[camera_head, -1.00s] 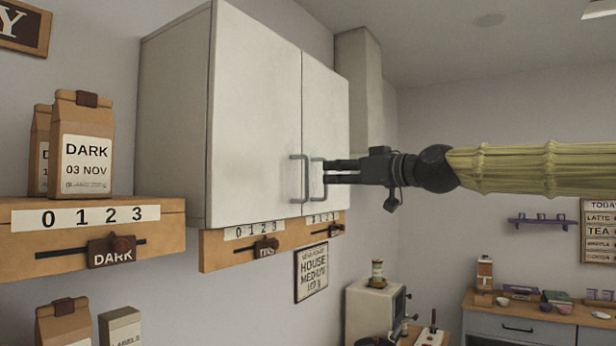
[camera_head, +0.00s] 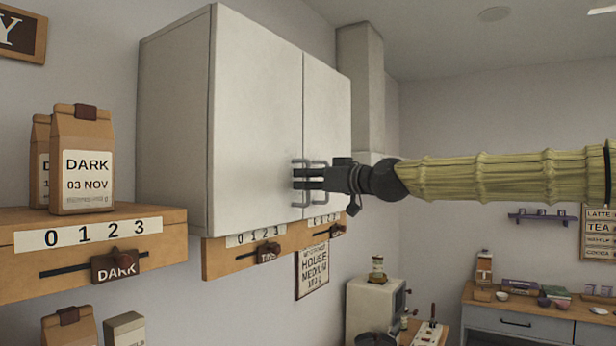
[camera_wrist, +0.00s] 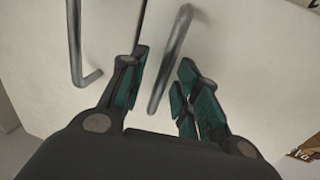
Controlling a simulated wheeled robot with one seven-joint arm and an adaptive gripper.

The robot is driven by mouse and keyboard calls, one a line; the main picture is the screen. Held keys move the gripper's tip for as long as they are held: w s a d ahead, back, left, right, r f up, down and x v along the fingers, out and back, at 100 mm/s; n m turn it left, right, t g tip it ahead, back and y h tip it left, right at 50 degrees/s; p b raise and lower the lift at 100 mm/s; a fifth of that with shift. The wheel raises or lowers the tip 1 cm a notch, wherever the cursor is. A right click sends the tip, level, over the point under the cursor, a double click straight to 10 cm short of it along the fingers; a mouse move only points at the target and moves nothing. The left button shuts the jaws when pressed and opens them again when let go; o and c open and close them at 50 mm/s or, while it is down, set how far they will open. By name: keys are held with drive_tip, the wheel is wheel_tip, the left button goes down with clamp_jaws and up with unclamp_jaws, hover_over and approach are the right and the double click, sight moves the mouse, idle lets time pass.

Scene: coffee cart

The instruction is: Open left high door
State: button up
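The white wall cabinet has a wide left door (camera_head: 255,110) and a right door (camera_head: 327,105), both shut. Each has a grey bar handle by the middle seam. My gripper (camera_head: 296,179) reaches in from the right, its fingertips at the left door's handle (camera_head: 299,204) and partly hiding it. In the wrist view, which looks upside down, my gripper (camera_wrist: 164,62) is open, with one finger on each side of the left handle (camera_wrist: 176,45). Gaps show on both sides of the bar. The right door's handle (camera_wrist: 75,45) stands outside the fingers.
A wooden rail (camera_head: 222,262) with number labels runs under the cabinet. Coffee bags (camera_head: 82,160) stand on a wooden shelf (camera_head: 170,245) at the left. A grey column (camera_head: 360,90) is beyond the cabinet. Open air lies in front of the doors.

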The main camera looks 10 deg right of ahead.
drive_tip(key=shift+w+a, duration=0.1)
clamp_jaws()
idle(0.6)
